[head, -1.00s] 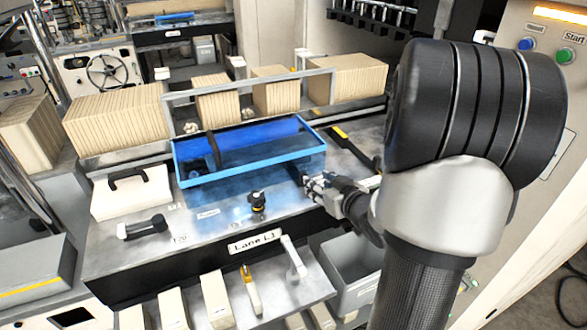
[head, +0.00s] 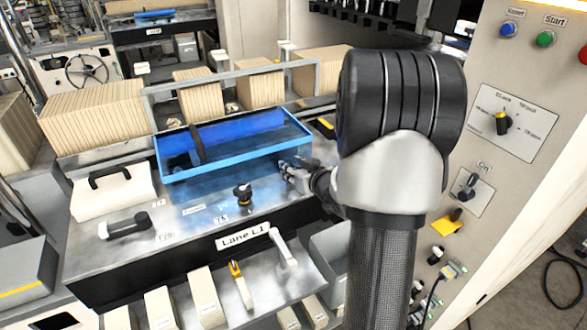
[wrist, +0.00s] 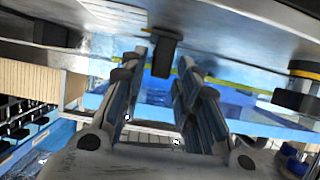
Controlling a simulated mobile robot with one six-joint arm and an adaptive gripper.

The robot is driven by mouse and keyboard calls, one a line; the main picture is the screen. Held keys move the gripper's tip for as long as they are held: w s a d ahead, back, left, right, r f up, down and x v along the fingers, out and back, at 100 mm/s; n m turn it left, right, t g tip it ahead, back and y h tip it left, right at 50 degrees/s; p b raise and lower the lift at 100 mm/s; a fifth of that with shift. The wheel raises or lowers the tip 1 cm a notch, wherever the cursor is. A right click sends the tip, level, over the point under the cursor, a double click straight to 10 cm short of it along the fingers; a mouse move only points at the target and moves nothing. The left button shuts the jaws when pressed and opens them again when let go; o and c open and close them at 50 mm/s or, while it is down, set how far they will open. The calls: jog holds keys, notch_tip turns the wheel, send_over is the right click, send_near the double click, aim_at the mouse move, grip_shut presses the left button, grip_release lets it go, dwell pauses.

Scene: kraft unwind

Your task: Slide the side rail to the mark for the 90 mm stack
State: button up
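My gripper (head: 287,168) is at the front right corner of a blue-framed clear guard (head: 235,159), above the steel deck. In the wrist view its two fingers (wrist: 160,75) are apart, with a dark block (wrist: 165,55) showing between and beyond the tips. I cannot tell if they touch it. A yellow line runs beside that block. A black bar with a yellow top (head: 326,124) lies right of the guard, partly hidden by my arm; I cannot tell if it is the side rail. A black knob (head: 243,191) stands on the deck near small marks I cannot read surely.
A white case (head: 112,190) and a black handle (head: 128,226) are on the deck at left. The Lane L1 ledge (head: 242,237) is in front. A control panel (head: 515,120) is at right.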

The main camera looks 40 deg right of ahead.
grip_shut()
dwell(0.3)
jog(key=shift+s, duration=0.2)
jog(key=shift+o, duration=1.4)
grip_release()
jog(key=v, duration=1.2)
